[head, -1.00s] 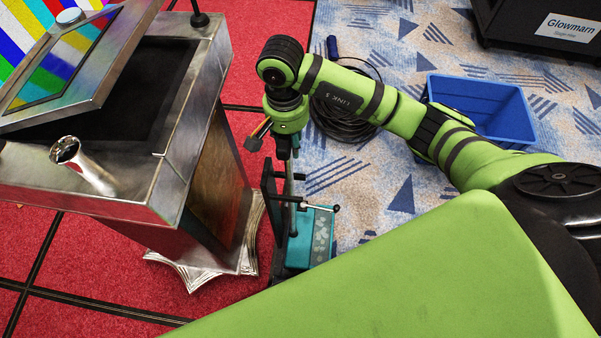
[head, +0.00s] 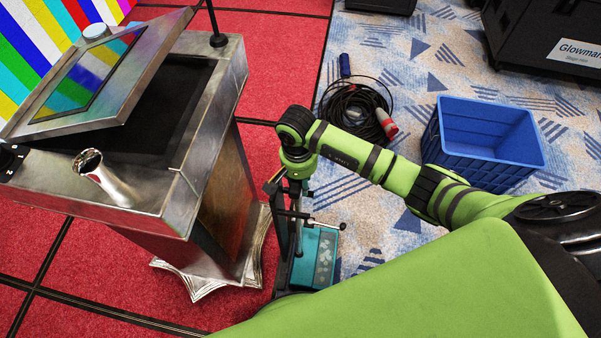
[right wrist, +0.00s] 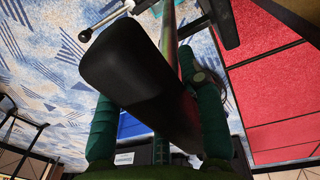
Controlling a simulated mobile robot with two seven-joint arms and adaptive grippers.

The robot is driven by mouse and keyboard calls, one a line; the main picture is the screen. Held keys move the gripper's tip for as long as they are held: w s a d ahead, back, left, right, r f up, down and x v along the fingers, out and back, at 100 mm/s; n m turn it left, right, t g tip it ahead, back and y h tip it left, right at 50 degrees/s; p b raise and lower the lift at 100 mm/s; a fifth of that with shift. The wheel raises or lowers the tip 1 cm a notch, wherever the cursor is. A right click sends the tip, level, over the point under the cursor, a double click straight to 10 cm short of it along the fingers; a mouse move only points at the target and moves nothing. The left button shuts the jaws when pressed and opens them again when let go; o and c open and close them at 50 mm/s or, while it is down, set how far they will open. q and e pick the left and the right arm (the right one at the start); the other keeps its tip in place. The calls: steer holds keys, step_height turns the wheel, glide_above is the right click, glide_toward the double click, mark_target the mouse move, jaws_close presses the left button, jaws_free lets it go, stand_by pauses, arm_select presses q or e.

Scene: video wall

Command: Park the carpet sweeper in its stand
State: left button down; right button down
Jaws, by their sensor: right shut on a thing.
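The carpet sweeper has a teal head (head: 318,258) with a pale leaf pattern, low beside the silver foot of the lectern. My right gripper (right wrist: 156,100) is shut on the sweeper's black handle grip (right wrist: 135,80); its dark green fingers lie on either side of the grip. In the head view my right gripper (head: 292,182) is above the teal head, largely hidden by my own wrist. A dark upright frame with short pegs (head: 284,226), apparently the stand, is close against the sweeper. I cannot tell whether the sweeper is seated in it. My left gripper is not in view.
A metal lectern (head: 222,120) with a tilted screen stands close on the left. A blue crate (head: 490,165), a black cable coil (head: 350,108) and a black case (head: 545,75) lie beyond my right arm. Blue patterned carpet around them has free room.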

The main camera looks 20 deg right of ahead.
steer(key=shift+w, duration=0.15)
steer(key=c, duration=0.8)
jaws_free()
steer(key=shift+o, duration=0.2)
steer(key=shift+r, duration=0.2)
steer(key=r+b, duration=0.1)
steer(key=r, duration=0.3)
steer(key=r+b, duration=0.1)
steer(key=r, duration=0.3)
steer(key=r+b, duration=0.1)
steer(key=r, duration=0.2)
steer(key=shift+a+r, duration=0.25)
steer(key=shift+r, duration=0.15)
